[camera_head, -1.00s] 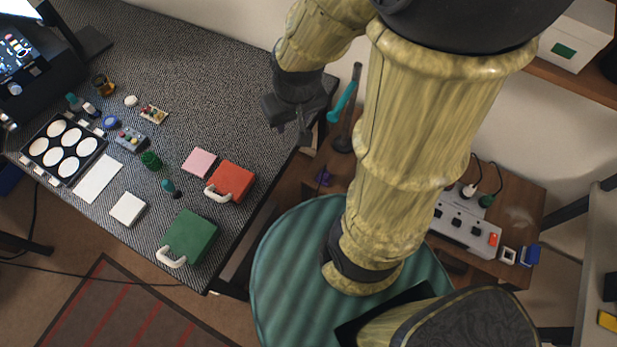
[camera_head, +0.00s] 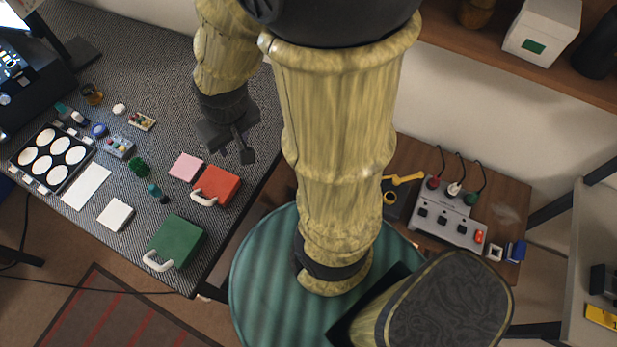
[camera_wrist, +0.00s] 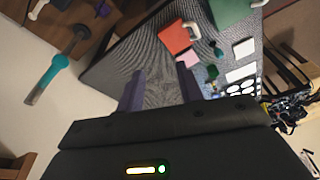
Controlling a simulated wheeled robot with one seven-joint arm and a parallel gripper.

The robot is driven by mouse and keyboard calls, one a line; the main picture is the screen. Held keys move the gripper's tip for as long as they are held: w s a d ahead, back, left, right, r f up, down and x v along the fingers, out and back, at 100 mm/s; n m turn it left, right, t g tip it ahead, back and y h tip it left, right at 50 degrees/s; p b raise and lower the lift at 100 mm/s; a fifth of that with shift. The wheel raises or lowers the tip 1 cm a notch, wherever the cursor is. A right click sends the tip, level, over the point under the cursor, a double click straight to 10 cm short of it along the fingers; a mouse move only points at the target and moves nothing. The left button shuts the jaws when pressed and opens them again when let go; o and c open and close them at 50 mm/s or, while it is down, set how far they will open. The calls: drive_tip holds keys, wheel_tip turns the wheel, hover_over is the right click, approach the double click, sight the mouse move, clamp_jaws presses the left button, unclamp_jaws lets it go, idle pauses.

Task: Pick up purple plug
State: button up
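My gripper (camera_head: 238,153) hangs over the right part of the grey desk (camera_head: 160,50) in the head view. In the wrist view its two fingers (camera_wrist: 160,90) stand apart with nothing between them. A power strip (camera_head: 447,218) lies on the brown side table (camera_head: 512,198) to the right of my arm, with red (camera_head: 433,183), white (camera_head: 455,188) and green (camera_head: 470,198) plugs at its back edge.
A red case (camera_head: 217,184), a pink block (camera_head: 186,166) and a green case (camera_head: 176,240) lie near the desk's right edge. A yellow tool (camera_head: 403,179) lies left of the power strip. A round teal stool (camera_head: 262,270) stands below my arm.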

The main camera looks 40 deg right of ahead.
drive_tip(key=shift+o, duration=1.5)
drive_tip(key=shift+w+d+f, duration=0.15)
drive_tip(key=w+d+f+n+t+h+b, duration=0.1)
drive_tip(key=w+d+f+n+b, duration=0.1)
drive_tip(key=w+d+f, duration=0.6)
drive_tip(key=w+d+f+n+h+b, duration=0.1)
drive_tip(key=w+d+f+n+b, duration=0.15)
drive_tip(key=w+f, duration=0.5)
drive_tip(key=s+d+f+n+g+b, duration=0.1)
drive_tip(key=s+d+f+g, duration=0.2)
drive_tip(key=f, duration=0.3)
drive_tip(key=s+d+f+n+g+h+b, duration=0.1)
drive_tip(key=s+d+f+n+g+b, duration=0.1)
drive_tip(key=s+d+f+g, duration=0.2)
drive_tip(key=shift+s+d+f+b, duration=0.25)
drive_tip(key=shift+s+f+b, duration=0.05)
drive_tip(key=shift+s+f, duration=0.7)
drive_tip(key=shift+n, duration=0.25)
